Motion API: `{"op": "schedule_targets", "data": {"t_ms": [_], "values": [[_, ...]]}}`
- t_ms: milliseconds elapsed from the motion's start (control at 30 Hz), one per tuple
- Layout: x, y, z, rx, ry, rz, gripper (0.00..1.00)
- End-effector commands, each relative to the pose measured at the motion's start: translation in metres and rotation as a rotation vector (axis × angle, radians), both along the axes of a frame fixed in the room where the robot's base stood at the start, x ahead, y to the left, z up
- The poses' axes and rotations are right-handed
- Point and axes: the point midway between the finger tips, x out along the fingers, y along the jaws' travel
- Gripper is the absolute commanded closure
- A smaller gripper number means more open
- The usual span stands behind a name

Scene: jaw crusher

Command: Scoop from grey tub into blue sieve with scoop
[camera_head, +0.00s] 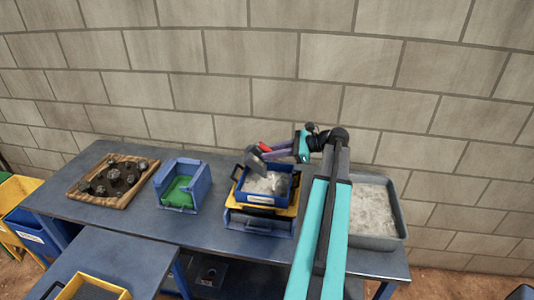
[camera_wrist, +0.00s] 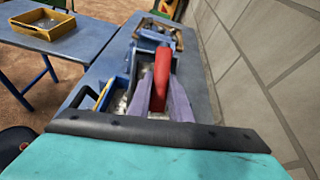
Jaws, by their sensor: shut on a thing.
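My gripper (camera_head: 282,150) is shut on the scoop's red handle (camera_wrist: 162,75); its purple fingers flank the handle in the wrist view. The scoop's grey head (camera_head: 254,160) is over the back left of the blue sieve (camera_head: 262,198) and looks tilted; I cannot tell whether it touches the rim or holds anything. The sieve has pale grey material in it and sits on a yellow-and-blue stack. The sieve is partly visible left of the fingers in the wrist view. The grey tub (camera_head: 401,228), with pale gravel in it, stands at the table's right end, partly hidden by my arm.
A blue box with a green inside (camera_head: 182,187) and a wooden tray of dark rocks (camera_head: 92,196) stand to the left on the blue table (camera_head: 140,222). A brick wall (camera_head: 220,80) runs close behind. A lower table (camera_head: 150,270) with a yellow tray (camera_head: 88,285) is in front.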

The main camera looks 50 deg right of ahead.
Motion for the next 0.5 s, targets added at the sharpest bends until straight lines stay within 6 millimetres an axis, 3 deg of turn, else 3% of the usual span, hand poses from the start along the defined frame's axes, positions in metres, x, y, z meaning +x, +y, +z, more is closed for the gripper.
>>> {"op": "schedule_targets", "data": {"t_ms": [500], "values": [[-0.017, -0.017, -0.012, 0.182, -0.195, -0.001, 1.0]]}}
